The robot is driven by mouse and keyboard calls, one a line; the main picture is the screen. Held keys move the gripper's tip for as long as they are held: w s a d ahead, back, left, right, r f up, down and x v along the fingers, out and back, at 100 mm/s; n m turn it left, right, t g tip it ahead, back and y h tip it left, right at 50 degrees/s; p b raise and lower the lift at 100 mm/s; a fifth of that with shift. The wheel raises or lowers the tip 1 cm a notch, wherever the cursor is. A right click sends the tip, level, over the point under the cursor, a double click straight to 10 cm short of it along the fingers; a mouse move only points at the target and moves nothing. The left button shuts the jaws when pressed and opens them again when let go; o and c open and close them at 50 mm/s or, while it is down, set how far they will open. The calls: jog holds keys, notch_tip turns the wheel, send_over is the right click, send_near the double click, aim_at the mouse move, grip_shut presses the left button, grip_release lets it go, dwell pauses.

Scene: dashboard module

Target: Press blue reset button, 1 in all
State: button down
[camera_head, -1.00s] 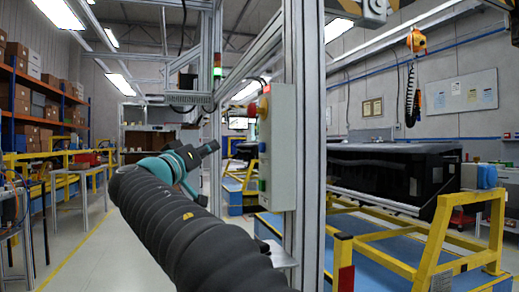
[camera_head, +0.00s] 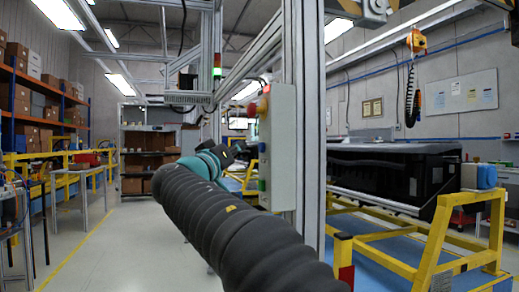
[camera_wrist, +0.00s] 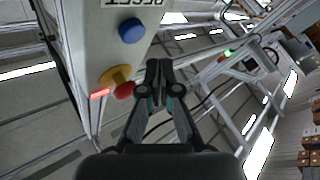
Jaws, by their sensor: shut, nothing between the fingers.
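The blue reset button (camera_wrist: 131,30) is a round blue cap on the face of a light grey control box (camera_wrist: 105,45) in the wrist view. My gripper (camera_wrist: 160,66) is shut and empty. Its fingertips lie right of and below the blue button in the wrist view, apart from it. In the head view my gripper (camera_head: 242,150) is dark and small, just left of the box.
A red mushroom button (camera_wrist: 123,90) on a yellow base and a lit red lamp (camera_wrist: 99,94) sit on the same box, near my fingers. The metal post (camera_head: 310,130) stands beside the box. A yellow-framed stand with a black dashboard module (camera_head: 385,175) is at right.

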jog(key=shift+w+d+b, duration=0.25)
jog(key=shift+d+b, duration=0.05)
jog(key=shift+d, duration=0.6)
jog(key=shift+d+f, duration=0.1)
jog(key=shift+d, duration=0.05)
dwell(0.8)
jog(key=shift+w+d+b, duration=0.15)
jog(key=shift+d+b, duration=0.1)
jog(key=shift+b, duration=0.2)
jog(key=shift+w+d, duration=0.1)
jog(key=shift+d, duration=0.3)
dwell(0.6)
jog(key=shift+a+b, duration=0.1)
jog(key=shift+b, duration=0.2)
jog(key=shift+s+a, duration=0.2)
jog(key=shift+a, duration=0.45)
jog(key=shift+a, duration=0.1)
